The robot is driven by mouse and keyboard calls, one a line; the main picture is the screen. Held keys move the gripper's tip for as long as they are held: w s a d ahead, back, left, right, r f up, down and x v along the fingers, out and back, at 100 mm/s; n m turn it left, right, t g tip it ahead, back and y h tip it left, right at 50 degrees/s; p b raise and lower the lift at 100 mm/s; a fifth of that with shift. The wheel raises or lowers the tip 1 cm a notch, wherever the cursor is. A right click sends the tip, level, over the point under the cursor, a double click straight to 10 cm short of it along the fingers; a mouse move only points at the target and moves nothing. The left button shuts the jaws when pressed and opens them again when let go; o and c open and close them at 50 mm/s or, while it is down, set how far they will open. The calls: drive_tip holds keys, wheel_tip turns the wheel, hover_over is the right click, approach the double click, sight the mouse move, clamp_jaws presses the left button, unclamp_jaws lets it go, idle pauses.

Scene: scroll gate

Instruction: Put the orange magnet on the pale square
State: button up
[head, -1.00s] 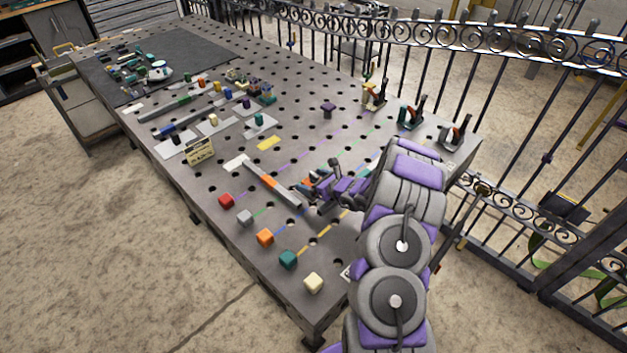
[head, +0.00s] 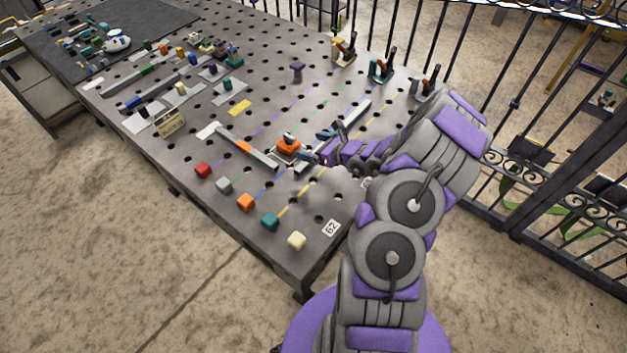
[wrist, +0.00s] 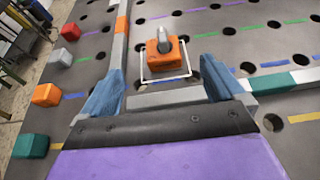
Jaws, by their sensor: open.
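The orange magnet (head: 288,147), an orange block with a grey knob on top, stands upright on the perforated table. It also shows in the wrist view (wrist: 165,50). The pale square (wrist: 166,79) is a thin white outline on the table around the magnet's base. The magnet sits toward the outline's far side, and its far edge covers or reaches past that part of the outline. My gripper (wrist: 160,88) is open and empty, with its blue fingers spread apart just on the near side of the square. In the head view my gripper (head: 325,150) is right of the magnet.
A grey bar with an orange band (head: 243,146) lies left of the magnet; another bar (wrist: 290,80) lies to the right. Several coloured cubes, including an orange one (head: 246,202), line the table's near edge. Clamps (head: 382,66) stand along the far edge.

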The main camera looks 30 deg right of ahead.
drive_tip(key=a+r+n+g+y, duration=0.4)
drive_tip(key=a+r+n, duration=0.5)
drive_tip(key=a+r, duration=0.6)
drive_tip(key=s+a+r+n+g+y, duration=0.2)
drive_tip(key=s+a+n+g, duration=0.1)
drive_tip(key=s+a+n, duration=0.4)
drive_tip(key=s+a+r+n+g+y, duration=0.1)
drive_tip(key=s+a+r+n+g, duration=0.15)
drive_tip(key=s+a, duration=0.45)
drive_tip(key=s+a+r+n+g+h, duration=0.1)
drive_tip(key=s+a+n+g+h, duration=0.15)
drive_tip(key=s+n, duration=0.35)
drive_tip(key=s+a+n+g+h, duration=0.2)
drive_tip(key=s+n+h, duration=0.1)
drive_tip(key=s, duration=0.6)
drive_tip(key=s+d+r+n+h, duration=0.1)
drive_tip(key=s+d+n+h, duration=0.3)
drive_tip(key=s+d, duration=0.6)
drive_tip(key=shift+s+d+r+n+h, duration=0.2)
drive_tip(key=shift+s+n+h, duration=0.15)
drive_tip(key=shift+h, duration=0.7)
drive_tip(key=shift+w+f, duration=0.1)
